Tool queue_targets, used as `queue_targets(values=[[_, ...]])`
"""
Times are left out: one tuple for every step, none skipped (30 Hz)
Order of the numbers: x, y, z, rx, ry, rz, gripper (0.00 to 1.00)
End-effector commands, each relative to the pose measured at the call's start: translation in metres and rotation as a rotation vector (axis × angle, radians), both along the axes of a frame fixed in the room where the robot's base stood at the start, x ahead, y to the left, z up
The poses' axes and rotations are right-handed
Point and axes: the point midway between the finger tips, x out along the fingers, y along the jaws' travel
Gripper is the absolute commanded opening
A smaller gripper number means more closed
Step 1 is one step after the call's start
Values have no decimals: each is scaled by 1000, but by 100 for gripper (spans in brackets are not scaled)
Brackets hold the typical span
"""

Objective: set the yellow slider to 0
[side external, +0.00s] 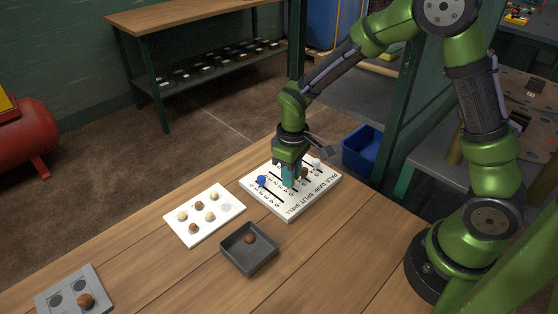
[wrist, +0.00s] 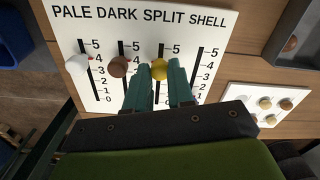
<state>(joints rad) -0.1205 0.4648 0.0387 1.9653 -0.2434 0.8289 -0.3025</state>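The white slider board (side external: 290,213) lies on the wooden table and reads PALE DARK SPLIT SHELL. In the wrist view, the yellow slider knob (wrist: 159,69) is on the SPLIT track, seemingly between 3 and 4. My gripper (wrist: 160,75) has its teal fingertips on both sides of this knob, with no clear gap. The white knob (wrist: 77,63) on PALE is near 4, and the brown knob (wrist: 118,67) on DARK is between 3 and 4.
A white plate with several small balls (side external: 205,229) and a dark tray (side external: 249,264) holding a brown ball lie beside the board. A grey plate (side external: 55,291) lies at the near left. A blue bin (side external: 361,150) stands beyond the table. Bare wood surrounds these things.

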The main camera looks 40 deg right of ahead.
Motion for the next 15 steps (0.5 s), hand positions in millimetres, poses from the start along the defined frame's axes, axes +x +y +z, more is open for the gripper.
queue_targets(values=[[0, 0, 0, 0, -1, 0, 8], [0, 0, 0, 0, -1, 0, 4], [0, 0, 0, 0, -1, 0, 0], [0, 0, 0, 0, -1, 0, 0], [0, 0, 0, 0, -1, 0, 0], [0, 0, 0, 0, -1, 0, 0], [0, 0, 0, 0, -1, 0, 0], [0, 0, 0, 0, -1, 0, 0], [0, 0, 0, 0, -1, 0, 0], [0, 0, 0, 0, -1, 0, 0], [1, 0, 0, 0, -1, 0, 0], [3, 0, 0, 0, -1, 0, 0], [6, 0, 0, 1, -2, 0, 0], [9, 0, 0, 1, -3, 0, 0], [15, 0, 1, 1, -3, 0, 0]])
